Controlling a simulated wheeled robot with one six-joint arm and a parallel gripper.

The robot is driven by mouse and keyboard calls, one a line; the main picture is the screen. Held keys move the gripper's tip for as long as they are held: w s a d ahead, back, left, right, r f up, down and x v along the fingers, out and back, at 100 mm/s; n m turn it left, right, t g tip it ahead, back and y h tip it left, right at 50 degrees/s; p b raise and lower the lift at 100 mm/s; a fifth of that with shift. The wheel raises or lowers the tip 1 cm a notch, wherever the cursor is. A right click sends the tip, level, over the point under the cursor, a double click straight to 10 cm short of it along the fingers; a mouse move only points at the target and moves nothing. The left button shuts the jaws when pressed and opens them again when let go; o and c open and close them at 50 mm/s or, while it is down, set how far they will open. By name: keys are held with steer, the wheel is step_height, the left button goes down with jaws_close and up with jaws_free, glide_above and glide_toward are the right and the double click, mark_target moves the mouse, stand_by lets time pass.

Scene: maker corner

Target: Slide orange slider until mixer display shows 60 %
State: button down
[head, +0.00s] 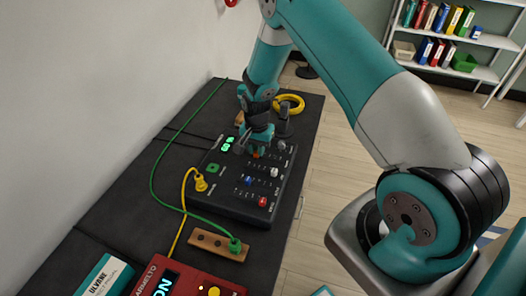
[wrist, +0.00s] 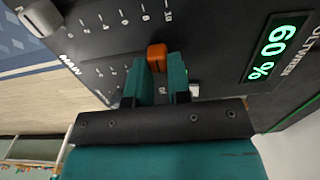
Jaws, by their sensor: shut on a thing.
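The black mixer (head: 233,205) lies on the dark bench, with several slider knobs on its top. Its green display (wrist: 266,50) reads 60 % in the wrist view; the display also shows small in the head view (head: 227,144). The orange slider (wrist: 157,55) sits between the fingertips of my gripper (wrist: 160,75), and the fingers are shut on it. In the head view my gripper (head: 257,150) reaches down onto the far part of the mixer, and only a bit of the orange slider (head: 255,155) shows below it.
Blue (head: 248,181), red (head: 263,201) and white (head: 274,172) knobs stand on the mixer near my gripper. Green (head: 152,180) and yellow (head: 184,215) cables run along its left side. A red box (head: 190,278) stands at the front.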

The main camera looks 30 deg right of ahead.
steer(key=c, duration=1)
jaws_free()
steer(key=shift+c, duration=0.2)
step_height(320, 180, up, 18)
steer(key=b, duration=0.2)
steer(key=shift+f, duration=0.25)
steer(key=s+a+r+n+y, duration=0.2)
steer(key=s+a+r+n, duration=0.7)
steer(key=s+a+r, duration=0.3)
steer(key=s+a+r+n+y, duration=0.1)
steer(key=s+a+n, duration=0.2)
steer(key=s, duration=0.5)
steer(key=s+a+r+n+y, duration=0.1)
steer(key=s+a+n, duration=0.2)
steer(key=s, duration=0.6)
steer(key=n, duration=0.2)
steer(key=shift+a+n, duration=0.3)
